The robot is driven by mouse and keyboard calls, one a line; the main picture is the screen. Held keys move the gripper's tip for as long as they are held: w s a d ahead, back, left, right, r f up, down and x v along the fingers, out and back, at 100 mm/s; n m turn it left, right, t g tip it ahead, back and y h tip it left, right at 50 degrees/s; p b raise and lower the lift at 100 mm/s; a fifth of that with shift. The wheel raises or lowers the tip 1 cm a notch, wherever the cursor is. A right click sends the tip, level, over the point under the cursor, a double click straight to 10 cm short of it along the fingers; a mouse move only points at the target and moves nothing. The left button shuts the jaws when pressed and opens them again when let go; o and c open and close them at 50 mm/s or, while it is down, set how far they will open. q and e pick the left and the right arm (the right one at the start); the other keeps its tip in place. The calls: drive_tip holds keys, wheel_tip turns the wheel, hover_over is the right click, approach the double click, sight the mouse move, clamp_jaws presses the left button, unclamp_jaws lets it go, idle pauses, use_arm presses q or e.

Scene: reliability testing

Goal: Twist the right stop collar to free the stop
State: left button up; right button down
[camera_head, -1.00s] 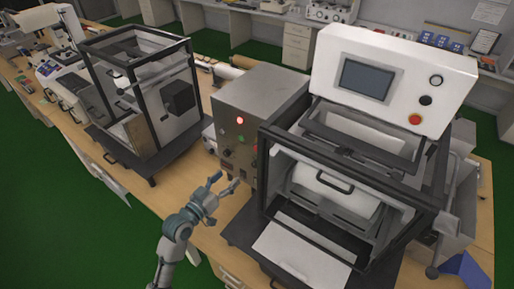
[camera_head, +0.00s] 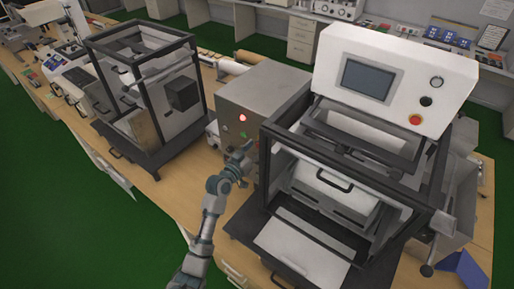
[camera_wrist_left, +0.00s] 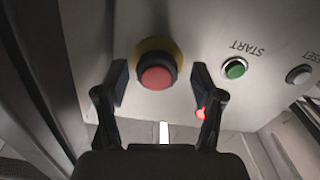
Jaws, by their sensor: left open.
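In the left wrist view a round red stop button (camera_wrist_left: 156,77) with a yellow collar (camera_wrist_left: 150,50) sits on a grey metal panel (camera_wrist_left: 200,30). My left gripper (camera_wrist_left: 160,86) is open, with one dark finger on each side of the red button. I cannot tell whether the fingers touch the collar. In the head view my left gripper (camera_head: 241,160) is at the front of the grey control box (camera_head: 265,95) and hides the stop button there. My right gripper is not in view.
A green START button (camera_wrist_left: 235,68) and a grey button (camera_wrist_left: 298,75) are right of the stop. A lit red lamp (camera_head: 242,118) is on the box. A black-framed machine (camera_head: 350,185) stands close to the right. A framed glass enclosure (camera_head: 145,85) stands left.

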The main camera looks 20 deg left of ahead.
use_arm(q)
drive_tip(key=shift+s+d, duration=0.1)
drive_tip(key=shift+d, duration=0.05)
drive_tip(key=c, duration=1.1)
drive_tip(key=shift+c, duration=0.2)
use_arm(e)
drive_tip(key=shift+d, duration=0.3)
use_arm(q)
drive_tip(key=shift+m, duration=0.3)
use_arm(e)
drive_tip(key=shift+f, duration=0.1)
use_arm(q)
drive_tip(key=shift+m, duration=3.7)
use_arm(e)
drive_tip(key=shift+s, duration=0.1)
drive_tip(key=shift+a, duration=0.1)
